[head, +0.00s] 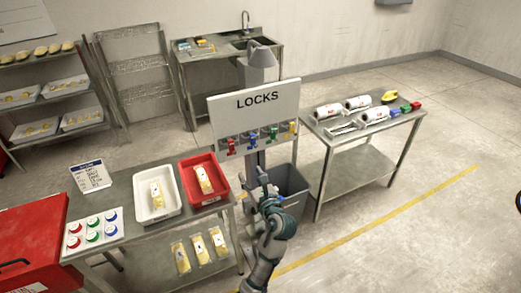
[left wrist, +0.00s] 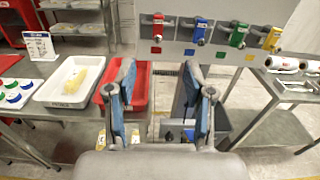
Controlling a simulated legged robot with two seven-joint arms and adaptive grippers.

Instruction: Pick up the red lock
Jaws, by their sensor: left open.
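The red lock (head: 231,146) hangs at the left end of a row on the LOCKS board (head: 254,103). In the left wrist view the red lock (left wrist: 158,20) is at the top, above and beyond my fingers. Blue (left wrist: 200,30), green (left wrist: 238,35) and yellow (left wrist: 271,39) locks hang to its right. My left gripper (head: 257,180) is below the board, apart from the locks. In the left wrist view its two fingers (left wrist: 159,78) stand wide apart with nothing held between them. My right gripper is not visible.
A bench at left holds a white tray (head: 140,212), a red tray (head: 184,190) and coloured buttons. A grey bin (head: 293,185) stands below the board. A steel table (head: 350,137) with rolls and small coloured blocks stands at right.

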